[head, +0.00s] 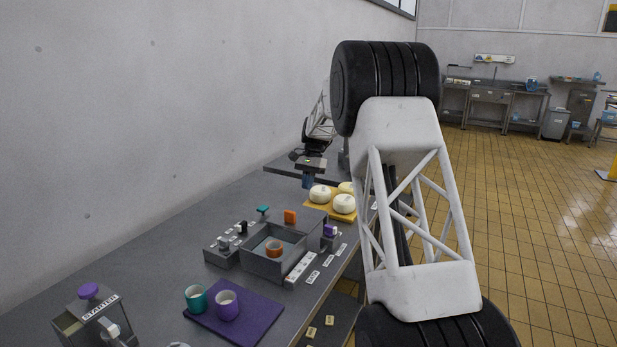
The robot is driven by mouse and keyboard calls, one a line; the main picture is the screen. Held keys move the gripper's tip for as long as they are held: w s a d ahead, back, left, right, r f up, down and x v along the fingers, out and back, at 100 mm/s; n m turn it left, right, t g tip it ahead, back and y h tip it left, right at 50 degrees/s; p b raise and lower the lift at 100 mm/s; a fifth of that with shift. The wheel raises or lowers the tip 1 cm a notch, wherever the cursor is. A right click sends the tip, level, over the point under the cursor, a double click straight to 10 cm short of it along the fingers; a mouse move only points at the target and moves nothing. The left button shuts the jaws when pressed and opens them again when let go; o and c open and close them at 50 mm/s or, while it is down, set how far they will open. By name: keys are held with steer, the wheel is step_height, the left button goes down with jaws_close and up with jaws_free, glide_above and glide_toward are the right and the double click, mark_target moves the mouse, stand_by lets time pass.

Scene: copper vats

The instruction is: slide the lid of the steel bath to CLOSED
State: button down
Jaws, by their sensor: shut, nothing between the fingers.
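The steel bath (262,265) is a grey open-topped box on the bench. Its inside shows, with an orange ring-shaped thing (274,247) in it. An orange tab (290,216) stands at its far edge; I cannot tell whether it belongs to the lid. I cannot make out the lid clearly, and the small labels are too small to read. My gripper (308,184) is shut and empty, pointing down beyond the bath, above and apart from it, near the cheeses.
White round cheeses (332,197) lie on a yellow board behind the bath. A teal cup (196,298) and a purple cup (228,304) stand on a purple mat (262,318) in front. A box marked STARTER (80,325) is at front left.

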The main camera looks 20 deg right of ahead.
glide_toward(299, 220)
step_height(299, 220, down, 3)
steer(key=shift+w+d+r, duration=0.1)
steer(key=shift+r, duration=0.1)
steer(key=shift+s+a, duration=1.4)
steer(key=shift+s, duration=0.05)
steer(key=shift+s+a, duration=0.1)
steer(key=s+a, duration=1.1)
steer(key=shift+f, duration=0.15)
steer(key=shift+w+d, duration=0.1)
